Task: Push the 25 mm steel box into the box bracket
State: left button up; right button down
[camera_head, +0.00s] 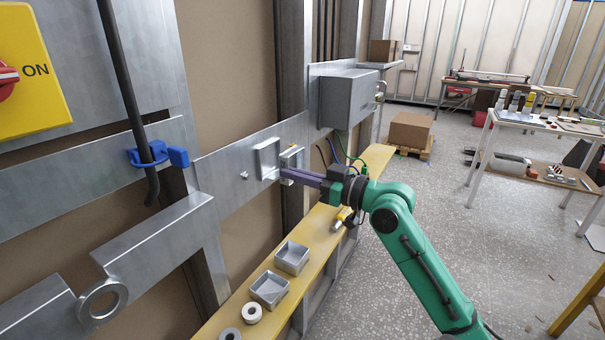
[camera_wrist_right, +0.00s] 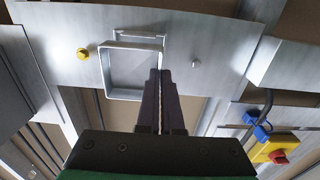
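My right gripper (camera_head: 283,172) reaches in from the right, its dark purple fingers nearly together. In the right wrist view the fingertips (camera_wrist_right: 160,72) close over one side wall of an open square steel box (camera_wrist_right: 128,68), which faces the wrist camera. In the head view this box (camera_head: 294,157) is small and partly hidden behind the fingers. The box bracket (camera_head: 267,158) is a square metal frame on the grey wall panel, just left of the box. In the wrist view the bracket (camera_wrist_right: 140,34) shows past the box's upper edge; the rest is hidden. The box seems off the panel. My left gripper is out of view.
Two open steel boxes (camera_head: 292,257) (camera_head: 269,289) and pale rings (camera_head: 251,313) sit on the yellow ledge (camera_head: 318,233) below. A bolt (camera_head: 245,176) sticks out left of the bracket. A grey cabinet (camera_head: 347,98) stands right of it. A yellow knob (camera_wrist_right: 83,55) is beside the box.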

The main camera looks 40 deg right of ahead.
jog(key=p+x, duration=0.1)
jog(key=x, duration=0.1)
jog(key=shift+w+a+r, duration=0.15)
jog(key=shift+w, duration=0.55)
jog(key=shift+a, duration=0.1)
dwell(0.9)
jog(key=shift+p+x, duration=0.4)
jog(key=shift+x, duration=0.55)
jog(key=c, duration=1)
grip_release()
